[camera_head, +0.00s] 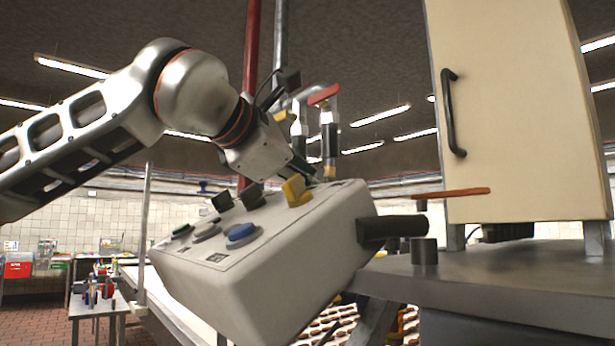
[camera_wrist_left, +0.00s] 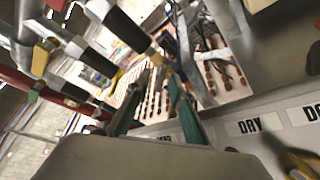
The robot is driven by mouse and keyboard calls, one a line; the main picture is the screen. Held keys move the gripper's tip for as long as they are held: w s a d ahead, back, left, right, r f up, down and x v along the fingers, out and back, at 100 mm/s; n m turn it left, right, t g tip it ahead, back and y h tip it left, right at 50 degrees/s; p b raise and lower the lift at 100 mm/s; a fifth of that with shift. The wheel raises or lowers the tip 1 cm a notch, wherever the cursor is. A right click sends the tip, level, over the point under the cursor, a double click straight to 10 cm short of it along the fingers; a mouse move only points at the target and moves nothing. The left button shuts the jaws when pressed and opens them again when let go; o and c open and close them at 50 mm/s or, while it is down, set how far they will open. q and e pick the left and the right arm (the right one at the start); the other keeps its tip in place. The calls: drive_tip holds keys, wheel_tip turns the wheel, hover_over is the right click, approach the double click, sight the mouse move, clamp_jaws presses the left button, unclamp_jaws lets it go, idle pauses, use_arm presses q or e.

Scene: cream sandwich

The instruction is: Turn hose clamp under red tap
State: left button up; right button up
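The red tap (camera_head: 323,94) is at the upper middle of the head view, on a grey pipe. A black hose (camera_head: 329,145) with a pale band hangs below it and ends in a brass-coloured tip (camera_head: 329,172). I cannot tell which band is the hose clamp. My left gripper (camera_head: 314,175) reaches in beside the hose, partly hidden behind the control box. In the left wrist view its green-sided fingers (camera_wrist_left: 160,78) stand apart. A black hose with a brass end (camera_wrist_left: 128,28) points towards the fingertips; I cannot tell whether they touch. My right gripper is not in view.
A grey control box (camera_head: 290,260) with coloured knobs is just below the left gripper. A cream cabinet (camera_head: 515,110) stands on a grey surface (camera_head: 480,275) at right. A red pipe (camera_head: 251,50) runs behind the arm. A conveyor of brown-and-white items (camera_wrist_left: 215,75) lies beyond the fingers.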

use_arm(q)
drive_tip(key=v, duration=1.2)
